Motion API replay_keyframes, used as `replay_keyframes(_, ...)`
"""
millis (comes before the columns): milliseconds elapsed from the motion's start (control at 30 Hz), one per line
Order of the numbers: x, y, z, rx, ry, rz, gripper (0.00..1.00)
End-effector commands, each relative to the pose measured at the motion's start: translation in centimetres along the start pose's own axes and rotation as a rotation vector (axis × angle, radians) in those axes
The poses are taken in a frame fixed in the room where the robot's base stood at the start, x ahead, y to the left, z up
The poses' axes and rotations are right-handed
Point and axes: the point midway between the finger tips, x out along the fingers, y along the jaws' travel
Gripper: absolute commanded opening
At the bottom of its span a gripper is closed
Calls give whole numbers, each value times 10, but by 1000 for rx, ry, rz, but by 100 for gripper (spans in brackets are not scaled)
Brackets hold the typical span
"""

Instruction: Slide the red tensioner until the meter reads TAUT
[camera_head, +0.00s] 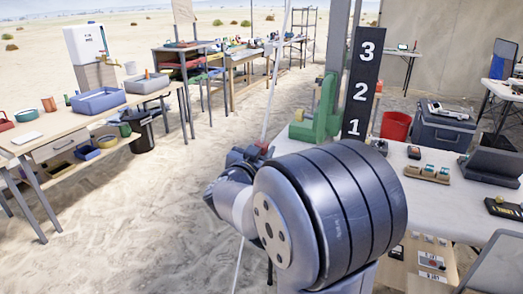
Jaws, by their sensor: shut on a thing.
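A pale guy line (272,85) runs steeply down from the top of the picture and passes behind my arm. The red tensioner (265,146) shows as a small red piece on this line. My gripper (254,153) is shut on the red tensioner; my wrist hides most of the jaws and part of the tensioner. A small whitish piece (274,44) sits higher on the line; I cannot tell whether it is the meter. No TAUT reading can be made out.
A black board with 3, 2, 1 (361,90) and a green stand (318,112) are close on the right, by a white table (398,158). A wooden workbench (25,147) with trays stands left. Open sand lies between.

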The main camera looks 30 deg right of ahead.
Motion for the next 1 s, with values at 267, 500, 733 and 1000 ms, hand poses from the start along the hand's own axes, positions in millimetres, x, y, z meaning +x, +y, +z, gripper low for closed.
replay_keyframes(267,0,-1,-24,0,2,-1,0)
replay_keyframes(500,0,0,-22,1,2,-1,0)
replay_keyframes(733,0,0,-22,0,1,-1,46)
replay_keyframes(1000,0,0,-22,0,1,-1,53)
